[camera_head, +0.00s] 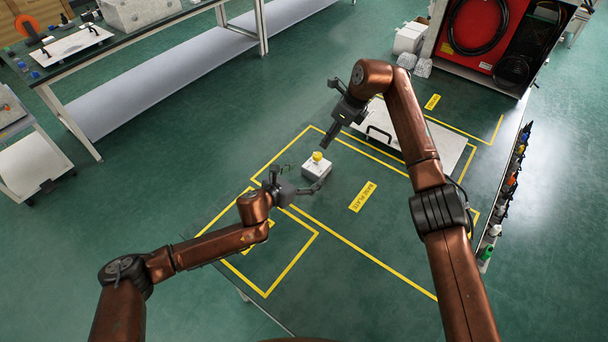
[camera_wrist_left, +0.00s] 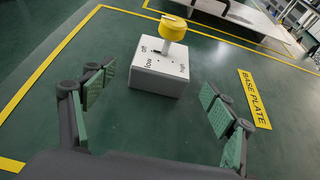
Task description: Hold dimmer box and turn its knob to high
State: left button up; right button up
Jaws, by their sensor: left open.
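The dimmer box (camera_head: 315,171) is a small white box standing on the green table, with a yellow knob (camera_head: 317,156) on top. In the left wrist view the box (camera_wrist_left: 153,80) shows the labels off, low and high around the knob (camera_wrist_left: 173,28). I cannot tell clearly which label the knob points at. My left gripper (camera_head: 297,180) is open, with its green-padded fingers (camera_wrist_left: 158,106) apart on either side of the near side of the box, not touching it. My right gripper (camera_head: 331,136) is above and beyond the box, apart from the knob; its fingers are too small to judge.
Yellow tape outlines and a BASE PLATE label (camera_head: 363,197) mark the table. A pale plate with a black handle (camera_head: 379,133) lies behind, under my right arm. Small bottles and tools (camera_head: 511,178) line the right edge. Table around the box is clear.

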aim_at(317, 168)
pick_arm(q)
jog(key=x, duration=0.7)
jog(key=shift+w+d+f, duration=0.1)
jog(key=shift+w+d, duration=0.05)
jog(key=shift+w, duration=0.05)
jog(key=c, duration=1.4)
jog(key=shift+c, duration=0.2)
